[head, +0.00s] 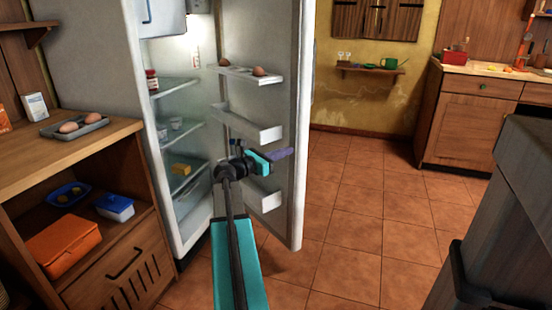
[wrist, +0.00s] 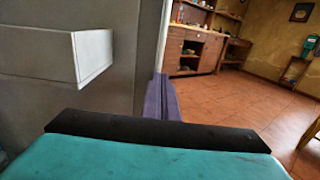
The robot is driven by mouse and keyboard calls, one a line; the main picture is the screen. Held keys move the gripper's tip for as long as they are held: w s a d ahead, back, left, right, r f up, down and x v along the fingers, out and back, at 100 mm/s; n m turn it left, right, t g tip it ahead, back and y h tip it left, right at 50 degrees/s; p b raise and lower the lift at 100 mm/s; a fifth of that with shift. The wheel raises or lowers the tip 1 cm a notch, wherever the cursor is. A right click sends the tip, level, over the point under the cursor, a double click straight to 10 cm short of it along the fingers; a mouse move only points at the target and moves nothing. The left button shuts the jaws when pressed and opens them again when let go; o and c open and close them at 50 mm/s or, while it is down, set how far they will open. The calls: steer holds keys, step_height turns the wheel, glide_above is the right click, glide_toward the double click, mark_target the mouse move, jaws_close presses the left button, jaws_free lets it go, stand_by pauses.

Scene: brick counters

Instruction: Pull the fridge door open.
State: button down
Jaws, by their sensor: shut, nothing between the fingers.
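The fridge door (head: 291,110) stands wide open in the head view, its inner face with white door shelves turned toward me. The fridge body (head: 95,50) is at the left, its lit interior showing. My gripper (head: 288,152) is at the door's inner side, near its free edge. Its purple fingers are shut with nothing between them and point right. In the wrist view the purple fingers (wrist: 162,98) lie beside the grey door (wrist: 115,85), close to its edge; I cannot tell whether they touch it. The door's outer face and handle are hidden.
A wooden counter (head: 65,155) with an egg tray (head: 75,130) stands left of the fridge. A grey block-like surface (head: 505,200) is at the right front. The tiled floor (head: 350,230) between is clear. Wooden cabinets (head: 468,130) stand at the back right.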

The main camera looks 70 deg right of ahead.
mark_target(299, 146)
steer(key=shift+b+x, duration=0.4)
steer(key=shift+x, duration=1.35)
steer(key=shift+d, duration=0.1)
